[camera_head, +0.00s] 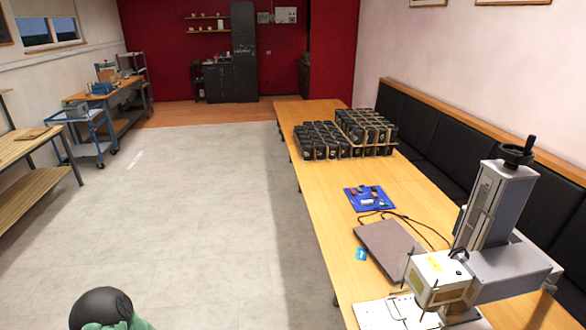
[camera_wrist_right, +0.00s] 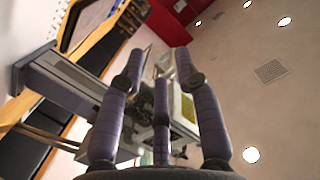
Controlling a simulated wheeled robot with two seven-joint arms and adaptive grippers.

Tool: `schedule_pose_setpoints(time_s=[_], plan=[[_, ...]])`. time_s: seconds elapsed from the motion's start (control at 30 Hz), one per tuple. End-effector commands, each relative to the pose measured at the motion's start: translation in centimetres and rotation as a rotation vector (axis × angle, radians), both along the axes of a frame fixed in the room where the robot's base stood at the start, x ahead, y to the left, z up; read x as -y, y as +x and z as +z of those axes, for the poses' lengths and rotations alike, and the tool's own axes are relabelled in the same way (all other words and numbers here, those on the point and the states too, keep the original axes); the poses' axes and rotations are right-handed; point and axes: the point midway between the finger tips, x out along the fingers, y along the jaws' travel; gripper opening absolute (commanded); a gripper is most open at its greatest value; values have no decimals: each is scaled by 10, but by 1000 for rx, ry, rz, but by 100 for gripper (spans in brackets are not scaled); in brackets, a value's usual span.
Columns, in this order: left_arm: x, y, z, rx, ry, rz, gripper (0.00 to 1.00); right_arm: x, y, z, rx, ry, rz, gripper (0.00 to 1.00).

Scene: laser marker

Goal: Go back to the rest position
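My right gripper (camera_wrist_right: 160,62) shows in the right wrist view with its purple-grey fingers apart and nothing between them. Behind the fingers stands the laser marker, seen tilted, with its pale head (camera_wrist_right: 183,108). In the head view the laser marker (camera_head: 497,212) stands on the near right part of the long table. Neither gripper shows in the head view. A dark and green rounded part at the bottom left there looks like part of my arm.
The long wooden table (camera_head: 290,110) runs away on the right. It carries black cups (camera_head: 322,142), a blue mat (camera_head: 370,199) with small items, a closed laptop (camera_head: 388,248) and cables. A black bench (camera_head: 455,150) lines the wall. The grey floor (camera_head: 190,210) on the left is clear.

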Motion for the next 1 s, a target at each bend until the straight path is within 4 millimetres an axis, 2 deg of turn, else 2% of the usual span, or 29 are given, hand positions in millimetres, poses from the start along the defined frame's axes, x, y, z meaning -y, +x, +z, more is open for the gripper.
schedule_pose_setpoints(time_s=[0.1, 0.23, 0.37, 0.5, 0.6, 0.73, 0.83, 1.0], plan=[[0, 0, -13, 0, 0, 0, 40, -36, 12, -57, -206, 51, 50, 33], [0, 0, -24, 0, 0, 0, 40, -82, 5, -122, -482, 101, 104, 33], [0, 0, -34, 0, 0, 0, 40, -131, -23, -177, -766, 141, 156, 33], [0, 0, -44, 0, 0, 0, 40, -177, -70, -218, -1056, 167, 199, 33], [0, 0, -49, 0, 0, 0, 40, -200, -101, -233, -1215, 176, 215, 33], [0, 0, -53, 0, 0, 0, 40, -217, -129, -241, -1346, 184, 222, 33], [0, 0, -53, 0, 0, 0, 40, -222, -138, -242, -1389, 186, 221, 33], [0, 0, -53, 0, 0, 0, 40, -222, -140, -242, -1397, 189, 220, 33]])
